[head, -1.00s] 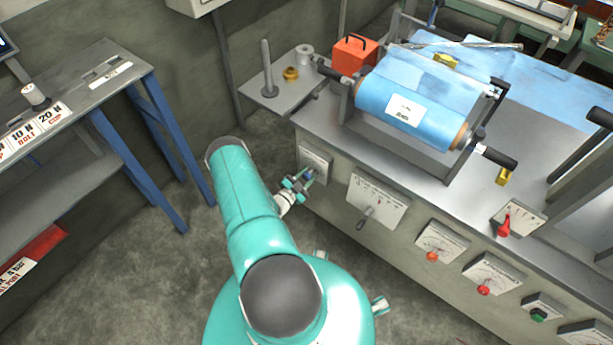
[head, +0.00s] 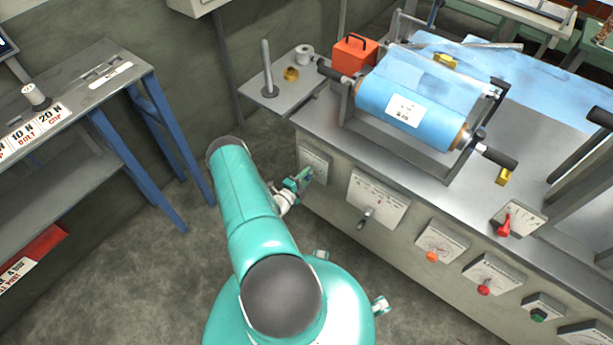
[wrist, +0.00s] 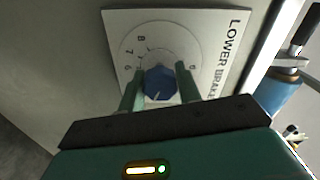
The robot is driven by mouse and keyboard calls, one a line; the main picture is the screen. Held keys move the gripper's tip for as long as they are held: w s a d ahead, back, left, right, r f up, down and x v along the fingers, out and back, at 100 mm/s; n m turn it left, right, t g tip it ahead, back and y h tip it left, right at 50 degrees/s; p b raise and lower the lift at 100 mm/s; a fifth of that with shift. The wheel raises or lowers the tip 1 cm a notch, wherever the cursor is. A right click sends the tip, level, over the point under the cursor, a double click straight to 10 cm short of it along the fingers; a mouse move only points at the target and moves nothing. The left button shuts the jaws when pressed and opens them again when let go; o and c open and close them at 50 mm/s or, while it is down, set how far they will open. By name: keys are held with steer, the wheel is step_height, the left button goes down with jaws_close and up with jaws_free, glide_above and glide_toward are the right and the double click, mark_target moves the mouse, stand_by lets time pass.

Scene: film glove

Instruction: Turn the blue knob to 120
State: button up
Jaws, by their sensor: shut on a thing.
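The blue knob (wrist: 160,84) sits on a white dial plate (wrist: 216,24) marked "LOWER BRAKE" in the wrist view. A white pointer line shows on the knob's face, toward the lower part of the picture. My gripper (wrist: 160,88) has one finger on each side of the knob and is shut on it. In the head view my gripper (head: 302,178) is at the leftmost dial plate (head: 314,160) on the machine's front, and the knob is mostly hidden there. Some dial numbers are hidden behind the fingers, and the pointer's exact reading cannot be told.
The machine front also carries a lever plate (head: 378,200), an orange knob (head: 432,256), a red knob (head: 484,290) and a green switch (head: 538,315). A blue film roll (head: 400,105) lies on top. A bench (head: 80,90) stands at left, with open floor between.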

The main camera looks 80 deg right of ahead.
steer(key=shift+a+m, duration=0.1)
steer(key=shift+m, duration=0.3)
steer(key=o, duration=1)
steer(key=shift+c, duration=0.2)
steer(key=v, duration=1.3)
steer(key=shift+w+a, duration=0.2)
steer(key=shift+a, duration=0.1)
